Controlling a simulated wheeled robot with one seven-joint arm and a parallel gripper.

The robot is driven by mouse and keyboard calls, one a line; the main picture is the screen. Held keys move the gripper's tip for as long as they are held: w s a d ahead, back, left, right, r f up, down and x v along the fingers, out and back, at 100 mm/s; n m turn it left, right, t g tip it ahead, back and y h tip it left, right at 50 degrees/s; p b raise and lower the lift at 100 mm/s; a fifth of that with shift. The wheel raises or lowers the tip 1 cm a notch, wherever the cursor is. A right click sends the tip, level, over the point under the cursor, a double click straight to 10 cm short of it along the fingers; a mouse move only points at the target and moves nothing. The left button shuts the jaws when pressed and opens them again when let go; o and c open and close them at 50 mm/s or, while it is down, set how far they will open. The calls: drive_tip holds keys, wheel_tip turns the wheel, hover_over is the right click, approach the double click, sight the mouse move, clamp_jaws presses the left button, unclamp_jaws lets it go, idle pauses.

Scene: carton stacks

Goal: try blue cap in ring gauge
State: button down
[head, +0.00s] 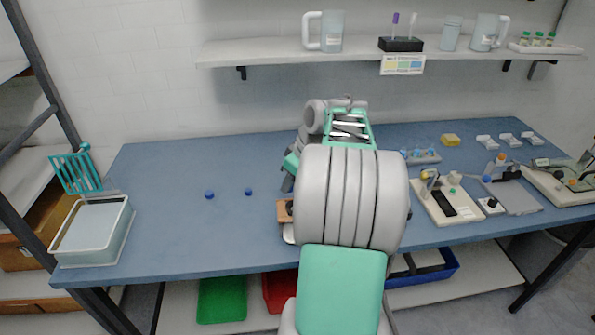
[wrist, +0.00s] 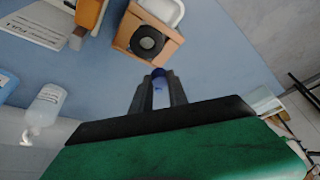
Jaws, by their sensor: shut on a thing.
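The ring gauge (wrist: 135,29) is a wooden block with a black ring on its face, just beyond the fingertips in the wrist view. A wooden block, seemingly the same one, shows partly beside my arm in the head view (head: 284,210). My gripper (wrist: 159,82) is shut on a blue cap (wrist: 158,72), held at the fingertips and partly hidden by them. The cap appears close to the block's near edge, apart from the black ring; its height is unclear. The head view hides my gripper behind my arm. Two more blue caps (head: 209,195) (head: 248,191) lie on the table to the left.
The blue table (head: 165,222) is clear around the loose caps. A white bin (head: 92,232) stands at its left end. Instruments and a board (head: 443,202) fill the right side. A small bottle (wrist: 46,105) and an orange-brown object (wrist: 90,12) show left in the wrist view.

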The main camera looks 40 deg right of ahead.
wheel_tip(320, 180, down, 6)
drive_tip(key=s+d+b, duration=0.1)
drive_tip(key=b, duration=0.4)
drive_tip(key=shift+d+f, duration=0.25)
drive_tip(key=shift+d, duration=0.05)
drive_tip(key=shift+s, duration=0.1)
idle(0.4)
drive_tip(key=shift+f+b, duration=0.3)
drive_tip(key=shift+b, duration=0.15)
idle(0.7)
drive_tip(key=c, duration=1.2)
unclamp_jaws()
